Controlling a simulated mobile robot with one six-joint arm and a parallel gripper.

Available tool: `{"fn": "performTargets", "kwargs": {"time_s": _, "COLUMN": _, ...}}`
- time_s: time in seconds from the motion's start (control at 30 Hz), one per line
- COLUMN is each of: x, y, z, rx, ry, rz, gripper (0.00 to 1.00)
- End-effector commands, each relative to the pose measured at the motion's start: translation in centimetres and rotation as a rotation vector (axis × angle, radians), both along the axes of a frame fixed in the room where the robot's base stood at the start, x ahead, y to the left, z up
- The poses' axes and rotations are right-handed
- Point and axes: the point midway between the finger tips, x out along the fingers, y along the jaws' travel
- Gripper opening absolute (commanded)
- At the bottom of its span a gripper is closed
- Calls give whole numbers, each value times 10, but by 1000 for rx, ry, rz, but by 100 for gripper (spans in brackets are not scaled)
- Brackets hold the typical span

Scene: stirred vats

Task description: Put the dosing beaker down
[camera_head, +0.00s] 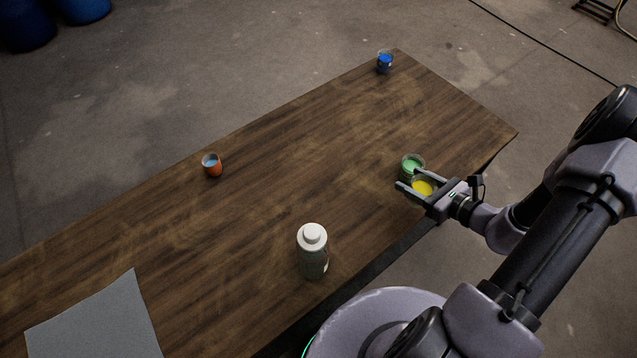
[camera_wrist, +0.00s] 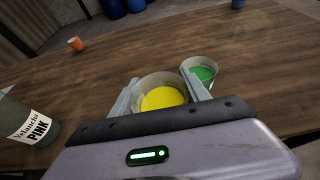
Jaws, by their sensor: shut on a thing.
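The dosing beaker (camera_head: 423,187) is a clear cup with yellow liquid, at the right part of the wooden table (camera_head: 300,160). My gripper (camera_head: 409,179) is shut on it, one finger on each side. In the wrist view the beaker (camera_wrist: 162,95) sits upright between the fingers (camera_wrist: 166,96). Whether its base touches the table is hidden. A clear vessel with green liquid (camera_head: 412,165) stands just beyond it, close to one finger; it also shows in the wrist view (camera_wrist: 201,74).
A white-capped bottle (camera_head: 312,253) labelled "Velancha PINK" in the wrist view (camera_wrist: 28,122) stands near the front edge. An orange cup (camera_head: 212,167) and a blue-filled vessel (camera_head: 385,63) stand by the far edge. A grey sheet (camera_head: 98,318) lies left. The table's middle is clear.

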Motion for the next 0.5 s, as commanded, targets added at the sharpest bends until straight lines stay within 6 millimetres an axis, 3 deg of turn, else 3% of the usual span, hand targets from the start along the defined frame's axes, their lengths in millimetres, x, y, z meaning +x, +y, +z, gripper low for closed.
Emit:
{"fn": "performTargets", "kwargs": {"time_s": 0.3, "x": 54, "y": 83, "z": -13, "rx": -2, "ry": -1, "rz": 11, "gripper": 6}}
{"fn": "performTargets", "kwargs": {"time_s": 0.5, "x": 78, "y": 115, "z": -15, "rx": -1, "ry": -1, "rz": 5, "gripper": 6}}
